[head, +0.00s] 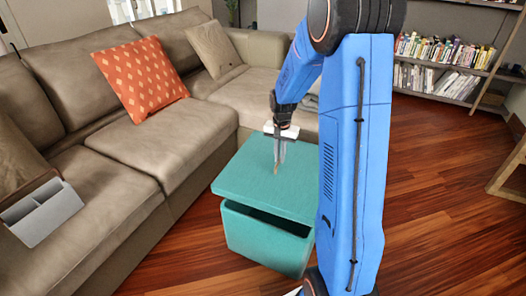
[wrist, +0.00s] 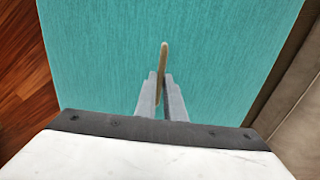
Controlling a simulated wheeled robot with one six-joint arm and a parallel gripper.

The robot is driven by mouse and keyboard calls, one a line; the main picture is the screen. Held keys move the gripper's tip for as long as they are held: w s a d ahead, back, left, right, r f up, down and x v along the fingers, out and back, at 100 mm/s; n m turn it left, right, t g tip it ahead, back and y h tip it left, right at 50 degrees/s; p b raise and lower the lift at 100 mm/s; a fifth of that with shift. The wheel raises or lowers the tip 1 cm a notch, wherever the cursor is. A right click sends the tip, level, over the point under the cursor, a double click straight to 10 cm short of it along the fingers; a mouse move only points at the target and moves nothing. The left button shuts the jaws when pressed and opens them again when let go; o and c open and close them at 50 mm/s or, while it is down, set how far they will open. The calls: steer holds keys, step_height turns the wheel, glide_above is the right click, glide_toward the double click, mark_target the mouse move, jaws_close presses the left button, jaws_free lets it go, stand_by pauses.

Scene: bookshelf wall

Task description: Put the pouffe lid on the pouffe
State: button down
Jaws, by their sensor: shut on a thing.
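The pouffe lid (head: 250,180) is a flat teal square panel. It sits over the teal pouffe (head: 262,243), with a dark gap showing between them at the front, so the lid looks raised or tilted above the box. My gripper (head: 277,165) points down at the middle of the lid and is shut on its thin tan handle (wrist: 163,58). In the wrist view the lid (wrist: 100,60) fills most of the picture below the gripper (wrist: 161,85). My arm hides the pouffe's right side, and I cannot tell whether the lid touches the rim at the back.
A brown sofa (head: 165,145) stands close along the left and back, with an orange cushion (head: 140,78) and a grey organizer (head: 40,212) on it. Wooden floor (head: 430,190) is open to the right. A bookshelf (head: 440,65) stands at the back right.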

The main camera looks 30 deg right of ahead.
mark_target(282, 166)
steer(key=shift+s+d+m, duration=0.3)
steer(key=shift+s+d, duration=0.05)
steer(key=shift+d, duration=0.1)
steer(key=shift+f, duration=4.8)
steer(key=c, duration=1.8)
jaws_free()
steer(key=shift+a, duration=0.1)
steer(key=shift+o, duration=0.2)
step_height(282, 166, up, 17)
steer(key=shift+r, duration=0.2)
